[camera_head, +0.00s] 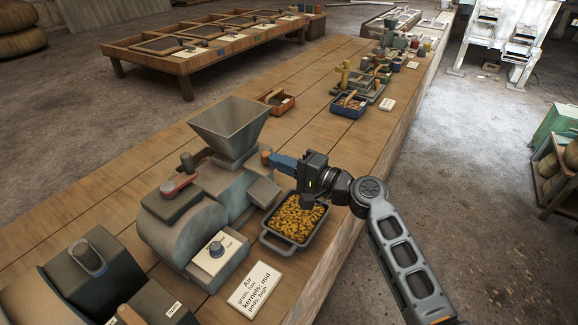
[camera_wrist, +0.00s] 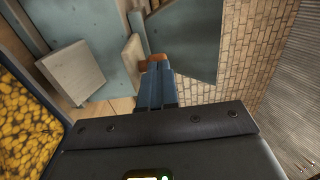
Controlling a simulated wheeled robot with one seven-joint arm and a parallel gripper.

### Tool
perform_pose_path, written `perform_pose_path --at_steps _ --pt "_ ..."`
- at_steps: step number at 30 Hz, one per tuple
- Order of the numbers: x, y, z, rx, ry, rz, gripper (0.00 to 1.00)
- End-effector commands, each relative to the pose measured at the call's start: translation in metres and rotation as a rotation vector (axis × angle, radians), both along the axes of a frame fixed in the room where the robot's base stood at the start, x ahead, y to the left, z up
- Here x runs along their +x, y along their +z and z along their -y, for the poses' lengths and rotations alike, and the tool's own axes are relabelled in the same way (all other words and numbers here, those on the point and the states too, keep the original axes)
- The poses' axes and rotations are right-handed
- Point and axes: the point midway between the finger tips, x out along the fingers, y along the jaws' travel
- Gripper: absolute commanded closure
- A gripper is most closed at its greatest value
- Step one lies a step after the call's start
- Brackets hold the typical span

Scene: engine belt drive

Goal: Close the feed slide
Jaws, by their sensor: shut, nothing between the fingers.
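A grey machine (camera_head: 195,220) with a hopper (camera_head: 230,128) stands on the long wooden bench. The feed slide's brown handle (camera_head: 265,158) shows below the hopper on its right side. In the wrist view the brown handle end (camera_wrist: 157,57) is just beyond my fingertips. My gripper (camera_head: 274,162) is at the handle, its blue fingers shut and pointing left towards the machine. In the wrist view the gripper (camera_wrist: 157,66) has its fingers together with nothing between them. The tips look at or very near the handle; I cannot tell if they touch. How far the slide stands out is hard to tell.
A tray of yellow kernels (camera_head: 295,218) sits below my gripper, beside the machine's outlet. A label card (camera_head: 255,289) lies in front. A red knob lever (camera_head: 180,185) and a dial (camera_head: 216,249) are on the machine. Small trays (camera_head: 349,105) stand farther along the bench.

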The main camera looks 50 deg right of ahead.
Motion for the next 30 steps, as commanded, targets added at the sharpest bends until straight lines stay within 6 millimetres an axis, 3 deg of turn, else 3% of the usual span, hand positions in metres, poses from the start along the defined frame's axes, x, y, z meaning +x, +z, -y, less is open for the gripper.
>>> perform_pose_path --at_steps 4,15,30 --pt "0.014 0.0 -0.003 0.0 0.001 0.001 1.0" --pt "0.013 0.002 -0.004 0.001 0.001 0.004 1.0" --pt "-0.059 -0.001 0.012 -0.002 -0.001 -0.003 1.0"
